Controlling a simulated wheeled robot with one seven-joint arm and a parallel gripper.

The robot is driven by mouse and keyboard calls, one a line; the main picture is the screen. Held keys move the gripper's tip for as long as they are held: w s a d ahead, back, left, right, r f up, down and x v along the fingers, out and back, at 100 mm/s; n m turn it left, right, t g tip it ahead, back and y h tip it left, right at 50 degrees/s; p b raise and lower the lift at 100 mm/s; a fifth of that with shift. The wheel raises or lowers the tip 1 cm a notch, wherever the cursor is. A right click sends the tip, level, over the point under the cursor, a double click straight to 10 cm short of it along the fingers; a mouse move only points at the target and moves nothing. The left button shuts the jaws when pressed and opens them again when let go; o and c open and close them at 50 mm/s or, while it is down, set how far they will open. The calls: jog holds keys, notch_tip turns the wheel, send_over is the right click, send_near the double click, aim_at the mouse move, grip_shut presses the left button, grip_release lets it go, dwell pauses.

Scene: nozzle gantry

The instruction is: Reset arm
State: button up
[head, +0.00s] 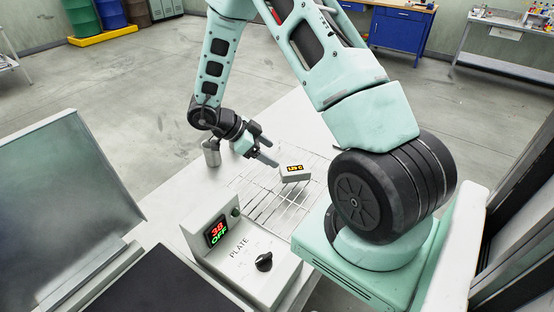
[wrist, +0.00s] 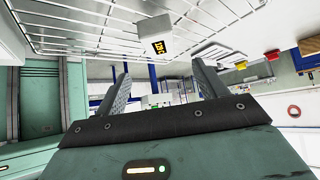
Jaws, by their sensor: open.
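My gripper (head: 265,147) is open and empty, held low above the white table near the left end of the wire rack. Its two fingers also show spread apart in the wrist view (wrist: 160,85), with nothing between them. My arm reaches over from the right in the head view. A small white box with a lit orange display (head: 295,173) is on the wire rack (head: 262,205), just right of the fingertips and apart from them. The box also shows beyond the fingers in the wrist view (wrist: 154,27).
A metal cylinder (head: 211,152) stands on the table (head: 185,180) beside my wrist. A plate control unit (head: 245,262) with a knob and a display reading 38 and OFF sits in front. A grey panel (head: 65,190) stands at left. Open floor lies behind the table.

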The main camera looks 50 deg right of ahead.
jog(key=shift+w+a+r, duration=0.1)
jog(key=shift+a+r, duration=0.05)
dwell(0.5)
jog(key=w+a+r+n+t, duration=0.3)
jog(key=w+r+n+t, duration=0.55)
jog(key=w+t, duration=0.35)
jog(key=a+r+n+t+y, duration=0.1)
jog(key=a+r+n+y, duration=0.1)
jog(key=a+n+y, duration=0.3)
jog(key=s+a+r+n+g+y, duration=0.1)
jog(key=s+a+n+g, duration=0.15)
jog(key=s+n, duration=0.45)
jog(key=s+a+r+n+g+y, duration=0.1)
jog(key=s+a+r+n+g, duration=0.1)
jog(key=s+a+n, duration=0.35)
jog(key=s+a+f+n+g+b, duration=0.1)
jog(key=s+a+n, duration=0.7)
jog(key=s+a, duration=0.8)
jog(key=shift+s+a+f+g+b, duration=0.25)
jog(key=shift+a+g+b, duration=0.2)
jog(key=shift+g+b, duration=0.5)
